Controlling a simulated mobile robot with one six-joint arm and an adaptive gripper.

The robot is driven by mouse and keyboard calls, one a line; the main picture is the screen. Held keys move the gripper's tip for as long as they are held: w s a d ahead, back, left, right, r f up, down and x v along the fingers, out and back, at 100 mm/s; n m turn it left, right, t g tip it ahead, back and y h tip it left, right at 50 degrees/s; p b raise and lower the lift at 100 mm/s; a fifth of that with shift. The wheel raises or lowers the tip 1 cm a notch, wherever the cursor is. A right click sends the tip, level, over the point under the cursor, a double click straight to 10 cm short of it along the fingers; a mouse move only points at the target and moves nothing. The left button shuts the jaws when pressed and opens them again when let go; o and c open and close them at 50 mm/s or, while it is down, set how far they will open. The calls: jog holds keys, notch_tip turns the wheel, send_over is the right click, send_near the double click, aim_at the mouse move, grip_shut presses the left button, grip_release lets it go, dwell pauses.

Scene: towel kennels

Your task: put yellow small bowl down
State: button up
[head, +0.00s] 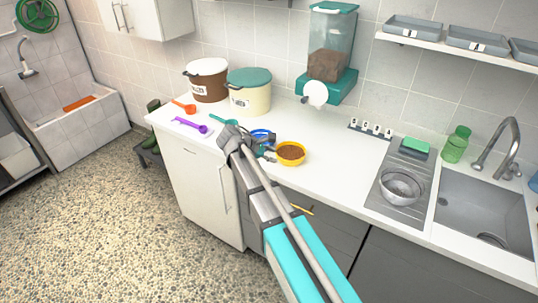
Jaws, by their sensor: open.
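The yellow small bowl (291,154) stands upright on the white counter and holds brown kibble. My gripper (262,152) is just left of the bowl, largely hidden behind my own arm. The jaws are open, and the bowl appears to rest on the counter. Whether a finger still touches the bowl's rim cannot be told. A blue bowl (263,136) sits just behind the gripper, partly covered by the arm.
Purple (190,125), orange (184,106) and teal (223,120) scoops lie at left. Brown (207,80) and cream (250,92) bins and a kibble dispenser (328,62) stand behind. A steel bowl (401,186) sits by the sink (485,215). Counter right of the yellow bowl is clear.

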jog(key=s+d+f+m+g+y, duration=0.1)
jog(key=s+d+f+m+y, duration=0.1)
jog(key=s+m, duration=0.3)
jog(key=s+d+f+m+g+y, duration=0.1)
jog(key=s+d+m+y, duration=0.3)
jog(key=s, duration=0.5)
jog(key=s+d+f+m+g+y, duration=0.1)
jog(key=s+d+f+m+y, duration=0.2)
jog(key=s+m, duration=0.4)
jog(key=shift+s+d+f+g, duration=0.4)
jog(key=shift+s+d+f, duration=0.1)
jog(key=shift+d, duration=0.35)
jog(key=shift+o, duration=0.2)
jog(key=shift+o, duration=0.4)
